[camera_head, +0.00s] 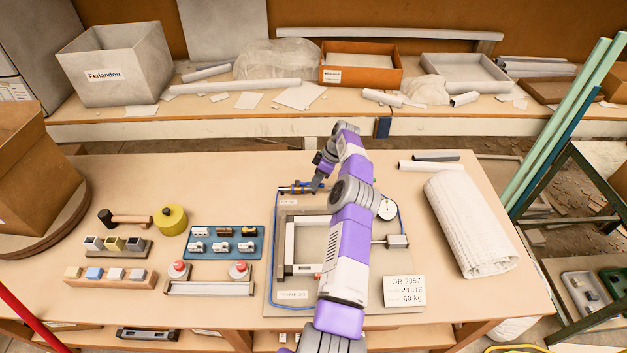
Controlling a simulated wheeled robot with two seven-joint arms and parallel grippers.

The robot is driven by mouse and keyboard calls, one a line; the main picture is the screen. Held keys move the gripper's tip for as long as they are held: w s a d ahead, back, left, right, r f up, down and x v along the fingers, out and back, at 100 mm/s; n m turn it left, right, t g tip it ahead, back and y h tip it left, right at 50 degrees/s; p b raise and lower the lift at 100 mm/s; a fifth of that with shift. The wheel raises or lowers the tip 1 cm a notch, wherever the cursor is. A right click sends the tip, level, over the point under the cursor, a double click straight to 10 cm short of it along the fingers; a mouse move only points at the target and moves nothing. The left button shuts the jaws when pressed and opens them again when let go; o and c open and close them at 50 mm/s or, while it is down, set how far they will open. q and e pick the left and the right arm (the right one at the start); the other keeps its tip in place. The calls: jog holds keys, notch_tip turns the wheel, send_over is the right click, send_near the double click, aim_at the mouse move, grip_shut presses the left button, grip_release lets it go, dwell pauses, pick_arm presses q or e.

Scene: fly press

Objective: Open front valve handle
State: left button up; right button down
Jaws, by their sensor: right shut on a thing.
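The valve (295,188) is a small brass-and-blue fitting at the upper left corner of the press board (273,293) on the table. A blue hose runs from it down the board's left edge. My right arm reaches over the board from the bottom of the view, and my right gripper (319,181) is at the right end of the valve. It is shut on the valve handle, which is mostly hidden by the fingers. The handle's exact angle is too small to tell. My left gripper is not in view.
A round gauge (387,209) and a job card (404,290) are right of my arm. A rolled white cloth (470,222) lies further right. A blue tray (224,257), a yellow pot (171,219) and a mallet (128,218) are on the left. The table behind the valve is clear.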

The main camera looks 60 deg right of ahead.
jog(key=c, duration=1.1)
grip_release()
jog(key=shift+r, duration=0.1)
jog(key=shift+s+d+r, duration=0.15)
jog(key=shift+r, duration=0.2)
jog(key=shift+p+v, duration=3.2)
jog(key=shift+v, duration=0.05)
